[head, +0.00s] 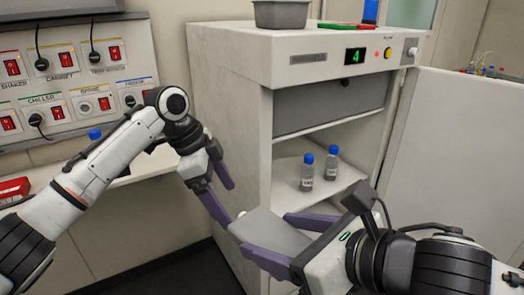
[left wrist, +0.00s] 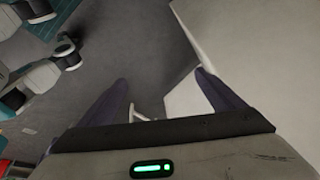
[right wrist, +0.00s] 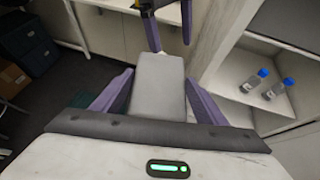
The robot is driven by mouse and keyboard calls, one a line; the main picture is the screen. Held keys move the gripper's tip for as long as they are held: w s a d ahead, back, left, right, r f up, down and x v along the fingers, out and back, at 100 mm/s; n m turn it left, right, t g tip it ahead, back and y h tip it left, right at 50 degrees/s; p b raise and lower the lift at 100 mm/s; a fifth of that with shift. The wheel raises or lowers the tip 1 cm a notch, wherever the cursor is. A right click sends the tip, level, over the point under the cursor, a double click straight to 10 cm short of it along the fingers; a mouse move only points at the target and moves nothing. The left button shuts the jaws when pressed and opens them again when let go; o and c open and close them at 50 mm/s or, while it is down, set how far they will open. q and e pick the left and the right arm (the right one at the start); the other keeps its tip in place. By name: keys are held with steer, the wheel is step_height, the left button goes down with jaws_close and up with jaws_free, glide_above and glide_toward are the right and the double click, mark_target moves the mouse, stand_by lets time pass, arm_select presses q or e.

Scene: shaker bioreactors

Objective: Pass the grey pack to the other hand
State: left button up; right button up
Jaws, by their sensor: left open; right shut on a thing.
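The grey pack (head: 270,230) is a flat block held in my right gripper (head: 265,236), in front of the cabinet. In the right wrist view the grey pack (right wrist: 158,85) lies between the two purple fingers, its far end sticking out past them. My left gripper (head: 229,205) is open and empty, its fingertips close to the pack's free end. The left fingers (right wrist: 168,35) also show just beyond that end in the right wrist view; I cannot tell whether one touches it.
The white cabinet (head: 230,90) stands behind, its door (head: 455,150) open to the right. Two blue-capped bottles (head: 307,172) (head: 332,163) stand on its shelf. A grey tub (head: 281,14) sits on top. A wall switch panel (head: 70,75) and a counter (head: 150,165) are at left.

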arm_select(q)
step_height(320, 180, up, 9)
steer(key=s+d+m, duration=0.2)
steer(key=m, duration=0.1)
step_height(320, 180, up, 9)
steer(key=m+g+y, duration=0.1)
steer(key=m+y, duration=0.3)
steer(key=m, duration=0.4)
glide_above(263, 221)
step_height(263, 221, down, 12)
steer(key=shift+w, duration=0.1)
steer(key=c, duration=1.3)
arm_select(e)
steer(key=shift+s+a, duration=0.1)
arm_select(q)
steer(key=shift+r, duration=0.1)
steer(key=shift+c, duration=0.2)
arm_select(e)
steer(key=o, duration=1.3)
steer(key=shift+o, duration=0.2)
